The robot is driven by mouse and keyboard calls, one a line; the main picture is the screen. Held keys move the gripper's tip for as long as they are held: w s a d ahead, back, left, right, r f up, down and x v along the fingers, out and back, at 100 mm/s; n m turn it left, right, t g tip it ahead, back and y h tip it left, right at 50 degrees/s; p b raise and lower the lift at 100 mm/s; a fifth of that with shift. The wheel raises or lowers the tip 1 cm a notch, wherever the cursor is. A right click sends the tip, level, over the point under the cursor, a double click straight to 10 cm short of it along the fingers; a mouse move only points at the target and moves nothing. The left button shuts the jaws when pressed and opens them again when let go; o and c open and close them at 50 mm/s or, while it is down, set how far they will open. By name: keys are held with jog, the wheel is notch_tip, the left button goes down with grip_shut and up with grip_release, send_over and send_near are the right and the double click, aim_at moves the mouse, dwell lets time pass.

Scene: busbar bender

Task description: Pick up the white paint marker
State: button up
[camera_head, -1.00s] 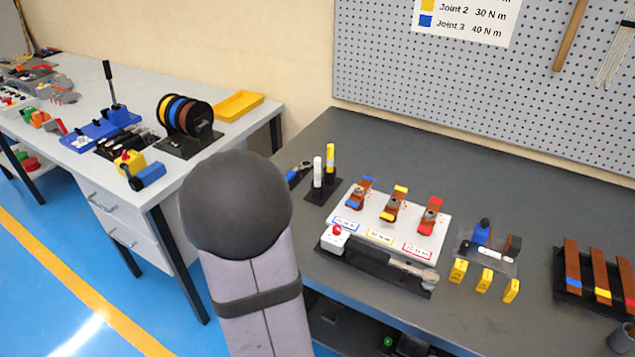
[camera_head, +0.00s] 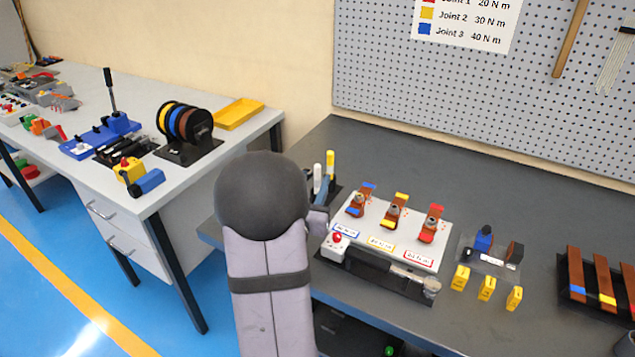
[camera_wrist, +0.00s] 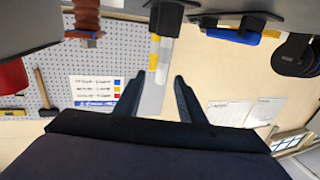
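The white paint marker (camera_head: 317,171) stands upright beside a yellow marker (camera_head: 330,163) at the table's back left. Their dark holder (camera_head: 336,188) is partly hidden by my arm and gripper. My gripper (camera_head: 322,190) is beside the markers in the head view. In the wrist view, my gripper (camera_wrist: 156,95) has its two dark fingers apart, with a clear gap between them. The white marker (camera_wrist: 165,53) and yellow marker (camera_wrist: 154,55) appear upside down beyond the fingertips, roughly in line with the gap. I cannot tell whether the pale grey shape between the fingers is part of the marker.
A white fixture board (camera_head: 385,240) with several copper pieces stands just right of the markers. Yellow blocks (camera_head: 486,289) and a rack of copper bars (camera_head: 603,280) are farther right. The pegboard stands behind.

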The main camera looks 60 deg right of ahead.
aim_at(317, 174)
jog(key=shift+p+x, duration=0.7)
jog(key=shift+x, duration=1.85)
jog(key=shift+w+f, duration=0.1)
jog(key=shift+f, duration=0.1)
jog(key=shift+c, duration=0.6)
grip_shut()
